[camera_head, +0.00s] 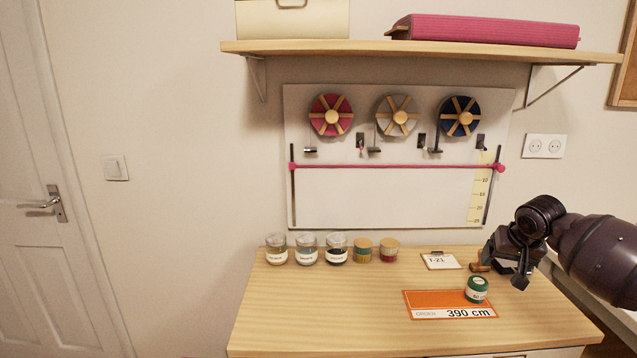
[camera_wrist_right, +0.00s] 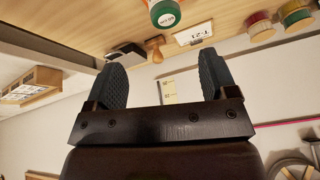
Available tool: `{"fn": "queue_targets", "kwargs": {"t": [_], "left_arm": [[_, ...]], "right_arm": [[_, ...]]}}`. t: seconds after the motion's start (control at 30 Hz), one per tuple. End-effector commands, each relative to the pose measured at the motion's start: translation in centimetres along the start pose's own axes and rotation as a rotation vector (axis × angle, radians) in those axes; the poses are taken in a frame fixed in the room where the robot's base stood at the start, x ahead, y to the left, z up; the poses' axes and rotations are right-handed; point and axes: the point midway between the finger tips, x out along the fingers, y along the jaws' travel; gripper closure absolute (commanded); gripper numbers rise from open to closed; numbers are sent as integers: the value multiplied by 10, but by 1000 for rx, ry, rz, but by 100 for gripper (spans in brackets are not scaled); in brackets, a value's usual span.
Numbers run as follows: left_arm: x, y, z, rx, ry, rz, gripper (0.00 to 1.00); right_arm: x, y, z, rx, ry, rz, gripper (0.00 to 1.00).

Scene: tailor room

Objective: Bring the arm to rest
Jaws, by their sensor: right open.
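My right gripper (camera_head: 507,272) is over the right end of the wooden table (camera_head: 330,310), its arm coming in from the right. In the right wrist view its two dark fingers (camera_wrist_right: 162,85) stand apart with nothing between them. A green-lidded jar (camera_head: 477,290) stands on the orange order card (camera_head: 425,303) marked 390 cm, just left of the gripper and apart from it. The jar also shows in the right wrist view (camera_wrist_right: 164,14). My left gripper is not in view.
Several jars and spools (camera_head: 306,250) line the table's back left. A T-21 card (camera_head: 440,261) and a wooden-handled stamp (camera_head: 480,267) lie near the gripper. A board with three ribbon reels (camera_head: 397,116) hangs behind, under a shelf (camera_head: 400,49). The table's front left is clear.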

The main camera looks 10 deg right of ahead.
Motion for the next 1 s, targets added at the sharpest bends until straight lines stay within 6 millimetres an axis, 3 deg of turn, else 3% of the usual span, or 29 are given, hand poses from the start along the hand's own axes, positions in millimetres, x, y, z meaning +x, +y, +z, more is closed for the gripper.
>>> {"fn": "queue_targets", "kwargs": {"t": [0.17, 0.3, 0.5, 0.77, 1.0], "left_arm": [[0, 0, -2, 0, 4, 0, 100], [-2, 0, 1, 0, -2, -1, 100], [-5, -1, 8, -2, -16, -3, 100], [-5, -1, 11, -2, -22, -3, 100], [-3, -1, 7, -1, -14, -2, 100]], "right_arm": [[16, -55, 4, -305, 253, -102, 21], [39, -98, 42, -526, 443, -179, 21], [59, -133, 118, -708, 653, -250, 21], [68, -141, 221, -752, 804, -267, 21], [70, -119, 314, -660, 801, -234, 21]]}}
